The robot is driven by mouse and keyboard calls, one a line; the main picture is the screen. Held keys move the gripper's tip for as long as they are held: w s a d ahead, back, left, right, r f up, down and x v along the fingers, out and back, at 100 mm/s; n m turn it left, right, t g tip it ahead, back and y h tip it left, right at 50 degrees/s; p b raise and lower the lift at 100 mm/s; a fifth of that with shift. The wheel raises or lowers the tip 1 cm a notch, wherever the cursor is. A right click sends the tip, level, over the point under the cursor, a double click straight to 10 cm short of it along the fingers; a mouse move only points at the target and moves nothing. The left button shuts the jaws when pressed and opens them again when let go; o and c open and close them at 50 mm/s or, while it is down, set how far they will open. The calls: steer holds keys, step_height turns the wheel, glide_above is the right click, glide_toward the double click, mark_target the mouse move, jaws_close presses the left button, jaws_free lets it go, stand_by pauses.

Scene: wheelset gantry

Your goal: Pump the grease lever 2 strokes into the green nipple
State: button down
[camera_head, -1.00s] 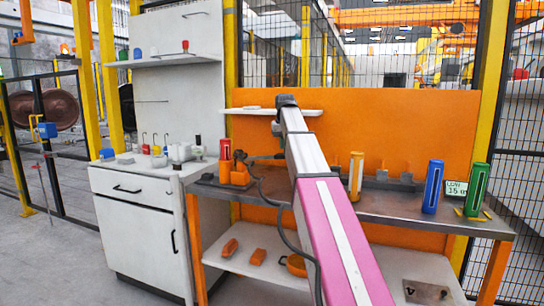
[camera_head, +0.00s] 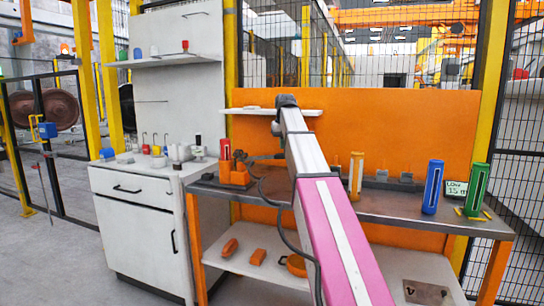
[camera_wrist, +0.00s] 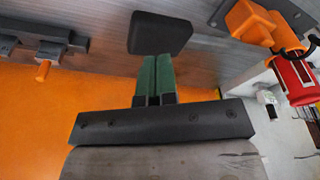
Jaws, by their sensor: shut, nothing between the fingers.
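In the wrist view my gripper (camera_wrist: 154,62) has its two green fingers together, pointing at a dark rounded block (camera_wrist: 160,32). The block overlaps the fingertips in the picture; I cannot tell whether they touch or whether it is the grease lever. A red cylinder (camera_wrist: 295,78) and an orange block (camera_wrist: 248,22) lie to the right of the fingers. In the head view the red cylinder (camera_head: 225,149) stands by the orange block (camera_head: 234,174) at the bench's left end. The green nipple is not identifiable; a green cylinder (camera_head: 477,188) stands at the right end.
My arm crosses the middle of the metal bench (camera_head: 395,208) and hides part of it. A yellow cylinder (camera_head: 356,176), a blue cylinder (camera_head: 432,187) and a small sign (camera_head: 456,189) stand on it. An orange back panel (camera_head: 400,120) rises behind. A white cabinet (camera_head: 140,225) stands left.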

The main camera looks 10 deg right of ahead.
mark_target(283, 157)
steer(key=shift+f, duration=0.1)
steer(key=shift+f, duration=2.95)
steer(key=shift+r, duration=4.6)
steer(key=shift+s, duration=0.1)
